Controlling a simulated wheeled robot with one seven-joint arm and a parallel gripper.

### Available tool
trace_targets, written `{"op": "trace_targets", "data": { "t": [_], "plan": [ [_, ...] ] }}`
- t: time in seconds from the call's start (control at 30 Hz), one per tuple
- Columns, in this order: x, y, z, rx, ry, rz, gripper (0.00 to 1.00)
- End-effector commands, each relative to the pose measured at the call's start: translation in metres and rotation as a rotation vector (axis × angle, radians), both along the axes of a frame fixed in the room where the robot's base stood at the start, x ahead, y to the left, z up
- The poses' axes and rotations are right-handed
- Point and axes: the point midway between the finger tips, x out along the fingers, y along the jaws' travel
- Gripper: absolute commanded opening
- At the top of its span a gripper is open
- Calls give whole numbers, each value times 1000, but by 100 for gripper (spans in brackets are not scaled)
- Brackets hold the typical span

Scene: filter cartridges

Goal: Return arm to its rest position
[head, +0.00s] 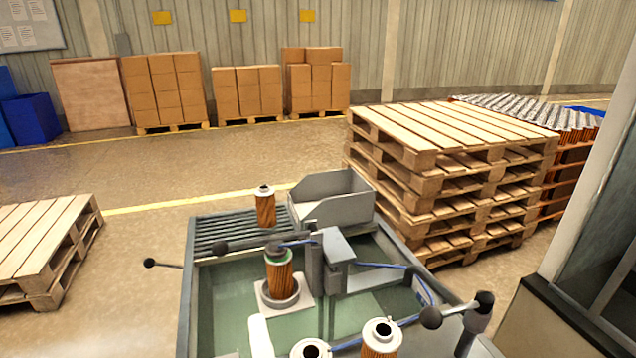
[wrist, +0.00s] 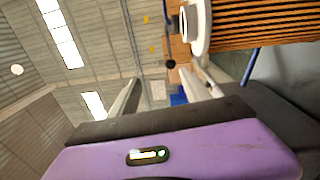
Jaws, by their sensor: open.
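My gripper (wrist: 165,76) shows in the wrist view, its two pale fingers apart with nothing between them. I cannot make it out clearly in the head view. A copper-coloured pleated filter cartridge (wrist: 262,26) with a white end cap is close by at the upper right of the wrist view. In the head view, one cartridge with a green band (head: 279,272) stands upright in a round holder on the bench. Another cartridge (head: 265,208) stands on the slatted rack (head: 215,234). Two more, a right one (head: 381,340) and a left one (head: 310,348), are at the bottom edge, partly cut off.
An open grey bin (head: 335,208) sits at the back of the bench. A grey upright fixture (head: 337,262) with blue tubing and dark-knobbed levers (head: 431,317) stands mid-bench. Stacked pallets (head: 445,165) are behind right; a low pallet stack (head: 45,245) is left. Floor lies open beyond.

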Motion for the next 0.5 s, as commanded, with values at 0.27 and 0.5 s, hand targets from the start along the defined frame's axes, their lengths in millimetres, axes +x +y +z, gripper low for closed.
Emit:
{"op": "trace_targets", "data": {
  "t": [0.27, 0.5],
  "plan": [
    [-2, 5, 6, 103, 9, 27, 56],
    [-10, 8, 26, 324, 24, 97, 56]
  ]
}}
